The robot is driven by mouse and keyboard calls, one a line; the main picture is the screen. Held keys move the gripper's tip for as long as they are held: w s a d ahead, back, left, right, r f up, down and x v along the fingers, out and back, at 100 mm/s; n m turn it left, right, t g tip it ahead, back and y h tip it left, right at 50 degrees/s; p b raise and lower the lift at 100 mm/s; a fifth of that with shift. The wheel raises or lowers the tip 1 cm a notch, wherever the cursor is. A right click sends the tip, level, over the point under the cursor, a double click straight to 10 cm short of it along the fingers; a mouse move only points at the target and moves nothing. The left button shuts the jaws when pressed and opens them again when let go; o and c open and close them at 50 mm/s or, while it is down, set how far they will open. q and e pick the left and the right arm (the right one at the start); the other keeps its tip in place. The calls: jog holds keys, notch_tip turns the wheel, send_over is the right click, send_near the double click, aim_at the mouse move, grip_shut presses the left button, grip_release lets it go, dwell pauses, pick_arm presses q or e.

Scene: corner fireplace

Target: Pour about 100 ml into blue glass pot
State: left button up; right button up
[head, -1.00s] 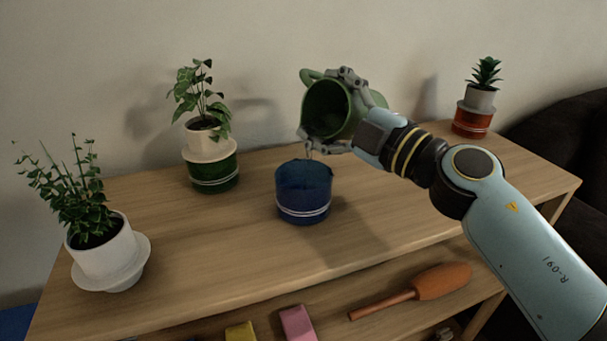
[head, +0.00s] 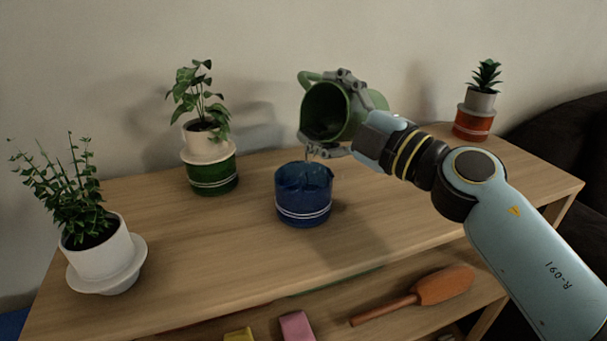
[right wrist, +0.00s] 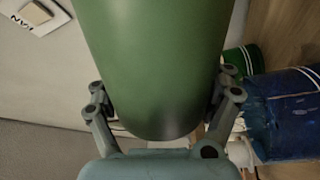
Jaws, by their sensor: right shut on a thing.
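A green jug (head: 366,104) with a loop handle is tipped on its side, mouth toward the left, above the blue glass pot (head: 303,210). My right gripper (head: 338,114) is shut around the jug, with one finger above and one below it. A thin clear trickle seems to fall from the jug's lower lip into the pot. The liquid in the pot looks ruffled; its level is hard to read. In the right wrist view the jug (right wrist: 150,60) fills the middle between the fingers, and the blue pot (right wrist: 290,135) shows at the right edge. My left gripper is out of view.
A leafy plant in a green-banded pot (head: 212,178) stands behind left. A plant in a white pot (head: 103,258) is at front left, a succulent on an orange pot (head: 472,126) at back right. The tabletop's front middle is clear.

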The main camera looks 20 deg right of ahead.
jog(key=r+m+p, duration=0.1)
jog(key=p, duration=0.1)
jog(key=r+m+p, duration=0.1)
jog(key=p, duration=0.2)
jog(key=shift+w+d, duration=0.2)
jog(key=shift+d, duration=0.15)
jog(key=shift+d+f+m+h, duration=0.1)
jog(key=shift+f+m+h, duration=0.3)
jog(key=shift+f+m, duration=0.2)
jog(key=shift+f, duration=0.2)
jog(key=shift+f+m, duration=0.25)
jog(key=shift+m, duration=0.25)
jog(key=m+p, duration=0.2)
jog(key=p, duration=0.1)
jog(key=shift+w+d, duration=0.15)
jog(key=shift+d, duration=0.1)
jog(key=shift+f+m+p, duration=0.1)
jog(key=shift+m+p, duration=0.2)
jog(key=shift+p, duration=0.05)
jog(key=shift+d+f, duration=0.1)
jog(key=shift+f, duration=0.05)
